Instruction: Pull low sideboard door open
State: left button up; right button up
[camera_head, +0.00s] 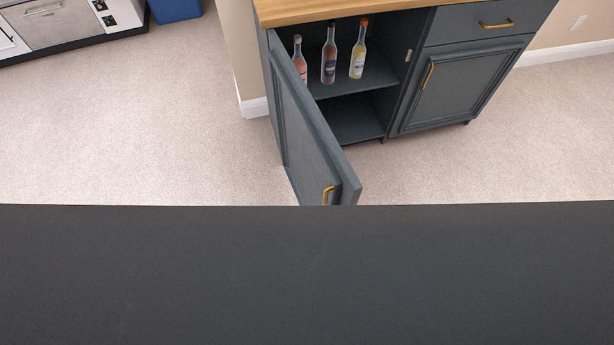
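The low sideboard (400,50) is dark blue-grey with a wooden top (330,8). Its left door (305,125) stands wide open, hinged at the left and swung out toward me. The door's brass handle (328,195) shows near its free edge, low in the view. The right door (458,88) is shut, with its own brass handle (428,76). Neither of my grippers shows in the head view. A wide dark surface across the bottom hides whatever lies below, including the nearest bottom part of the open door.
Three bottles stand on the shelf inside: a pink one (299,62), a dark-labelled one (329,58) and a yellow one (358,52). A drawer (485,22) is shut. Carpet is clear on both sides. A blue bin (175,8) stands at the far left.

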aim_at(447, 83)
jog(key=k+l, duration=0.1)
jog(key=l, duration=1.7)
jog(key=i+l, duration=1.45)
jog(key=l, duration=0.2)
